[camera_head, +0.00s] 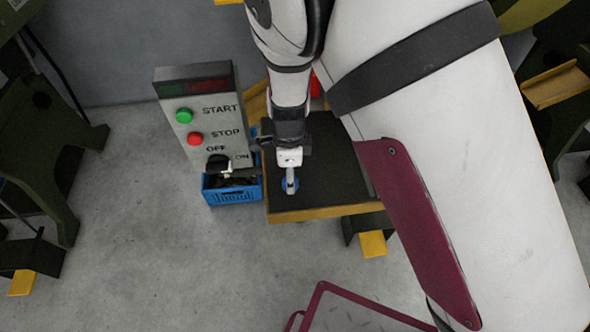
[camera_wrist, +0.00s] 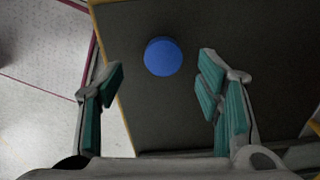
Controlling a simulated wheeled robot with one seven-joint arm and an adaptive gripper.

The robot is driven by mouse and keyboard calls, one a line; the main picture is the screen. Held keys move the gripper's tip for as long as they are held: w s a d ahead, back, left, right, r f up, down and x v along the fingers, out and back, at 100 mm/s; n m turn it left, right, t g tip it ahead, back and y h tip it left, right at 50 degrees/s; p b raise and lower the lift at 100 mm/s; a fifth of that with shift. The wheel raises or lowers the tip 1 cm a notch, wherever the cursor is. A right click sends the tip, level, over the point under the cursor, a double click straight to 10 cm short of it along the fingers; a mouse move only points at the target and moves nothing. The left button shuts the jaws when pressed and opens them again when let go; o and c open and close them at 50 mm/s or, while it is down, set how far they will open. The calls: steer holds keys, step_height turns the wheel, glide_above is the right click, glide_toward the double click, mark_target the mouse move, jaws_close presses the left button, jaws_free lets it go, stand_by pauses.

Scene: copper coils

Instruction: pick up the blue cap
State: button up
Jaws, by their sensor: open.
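The blue cap (camera_wrist: 163,57) is a round disc lying on the dark-topped table (camera_wrist: 190,120). In the head view my gripper (camera_head: 291,188) points down over the table, and the cap (camera_head: 287,184) shows only in part behind the fingers. I cannot tell the exact height of my fingertips above the cap.
A control box (camera_head: 205,125) with START and STOP buttons stands left of the table. A blue crate (camera_head: 233,196) with dark contents is below it. The table has a yellow edge (camera_head: 330,211). The table top around the cap is clear.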

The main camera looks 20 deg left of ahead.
steer(key=f, duration=0.4)
steer(key=shift+w+a, duration=0.1)
steer(key=shift+w, duration=0.1)
steer(key=c, duration=1.2)
steer(key=shift+r, duration=0.1)
